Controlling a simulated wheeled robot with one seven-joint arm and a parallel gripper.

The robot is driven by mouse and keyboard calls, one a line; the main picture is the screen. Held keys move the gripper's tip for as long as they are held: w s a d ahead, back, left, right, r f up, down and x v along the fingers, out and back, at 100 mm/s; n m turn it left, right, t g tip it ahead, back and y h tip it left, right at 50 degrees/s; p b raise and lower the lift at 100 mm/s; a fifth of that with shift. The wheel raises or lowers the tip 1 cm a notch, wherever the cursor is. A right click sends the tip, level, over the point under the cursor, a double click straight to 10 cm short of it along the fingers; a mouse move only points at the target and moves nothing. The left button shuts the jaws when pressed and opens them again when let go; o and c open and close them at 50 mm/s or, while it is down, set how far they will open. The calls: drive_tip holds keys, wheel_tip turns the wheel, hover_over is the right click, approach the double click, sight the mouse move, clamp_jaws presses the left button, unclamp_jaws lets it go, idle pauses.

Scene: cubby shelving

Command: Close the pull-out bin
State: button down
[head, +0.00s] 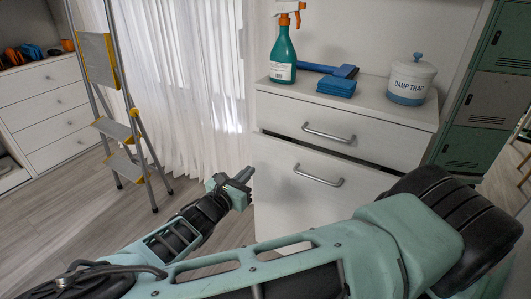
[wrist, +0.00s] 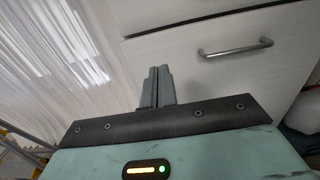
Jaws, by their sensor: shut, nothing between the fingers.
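The white cabinet has a top drawer (head: 330,133) and, below it, a taller front, the pull-out bin (head: 280,190), each with a metal bar handle. A dark gap shows between the two fronts, and the bin front stands slightly forward. The bin handle (head: 318,176) also shows in the wrist view (wrist: 236,49). My gripper (head: 242,176) is shut and empty, just left of the bin front in the head view. In the wrist view its fingers (wrist: 158,72) point toward the bin front, left of the handle; whether they touch it I cannot tell. My arm hides the bin's lower part.
A spray bottle (head: 284,52), blue cloths (head: 337,86), a blue-headed brush (head: 345,71) and a damp trap jar (head: 410,80) stand on the cabinet top. A stepladder (head: 120,130) stands left, by the curtain (head: 185,80). Green lockers (head: 485,110) are at right.

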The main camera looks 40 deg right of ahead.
sight(275, 144)
drive_tip(key=b+x, duration=0.2)
drive_tip(key=x, duration=1)
drive_tip(key=shift+d+f, duration=0.1)
drive_tip(key=shift+d, duration=0.25)
drive_tip(key=shift+w+d, duration=0.15)
drive_tip(key=shift+d, duration=0.1)
drive_tip(key=shift+p+x, duration=1.05)
drive_tip(key=shift+x, duration=1)
